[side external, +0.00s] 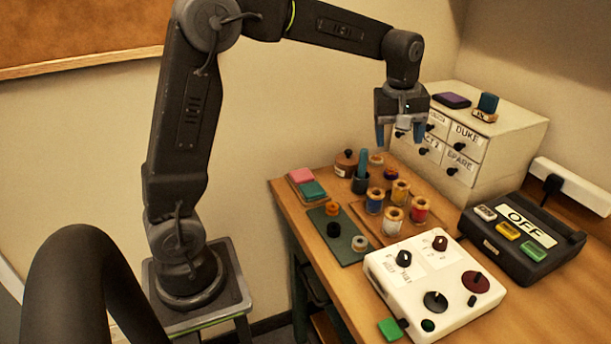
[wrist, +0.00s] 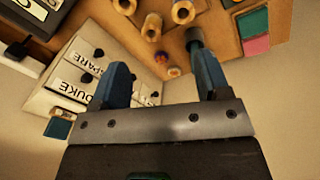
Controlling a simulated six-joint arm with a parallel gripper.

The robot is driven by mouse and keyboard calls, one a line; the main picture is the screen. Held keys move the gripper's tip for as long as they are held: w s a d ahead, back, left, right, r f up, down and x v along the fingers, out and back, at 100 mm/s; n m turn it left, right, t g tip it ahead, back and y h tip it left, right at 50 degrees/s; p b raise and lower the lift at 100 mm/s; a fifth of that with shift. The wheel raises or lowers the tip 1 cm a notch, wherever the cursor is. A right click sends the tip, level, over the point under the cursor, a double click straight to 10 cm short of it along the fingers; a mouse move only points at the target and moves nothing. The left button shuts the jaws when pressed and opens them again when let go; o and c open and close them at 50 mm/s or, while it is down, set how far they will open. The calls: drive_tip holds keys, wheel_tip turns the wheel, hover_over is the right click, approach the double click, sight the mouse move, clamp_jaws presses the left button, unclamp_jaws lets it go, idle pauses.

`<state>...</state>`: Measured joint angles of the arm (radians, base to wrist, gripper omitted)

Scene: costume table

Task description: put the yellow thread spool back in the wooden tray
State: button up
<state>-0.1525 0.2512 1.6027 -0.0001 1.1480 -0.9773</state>
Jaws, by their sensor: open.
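Several wooden-ended thread spools stand together on the table in the side view. One (side external: 400,192) looks yellow-orange, but I cannot tell for sure that it is the yellow spool. A low brown wooden tray (side external: 362,220) seems to lie under the group, mostly hidden by the spools. My gripper (side external: 399,134) is open and empty, high above the back of the table near the drawer cabinet. In the wrist view, its open fingers (wrist: 162,68) have spools beyond them, whose thread colours are unclear.
A white drawer cabinet (side external: 486,140) stands behind, with small items on top. A white control box with knobs (side external: 450,262) and a dark box marked OFF (side external: 512,240) occupy the front and right. The green mat (side external: 345,247) and a dark cup with a blue tool (side external: 361,182) flank the spools.

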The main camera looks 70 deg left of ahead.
drive_tip(key=s+d+m+t, duration=0.2)
drive_tip(key=s+m, duration=0.4)
drive_tip(key=s, duration=0.6)
drive_tip(key=s+d+m+t, duration=0.2)
drive_tip(key=s+d+m, duration=0.3)
drive_tip(key=s, duration=0.7)
drive_tip(key=shift+s+m, duration=0.25)
drive_tip(key=shift+m, duration=0.75)
drive_tip(key=shift+r, duration=0.1)
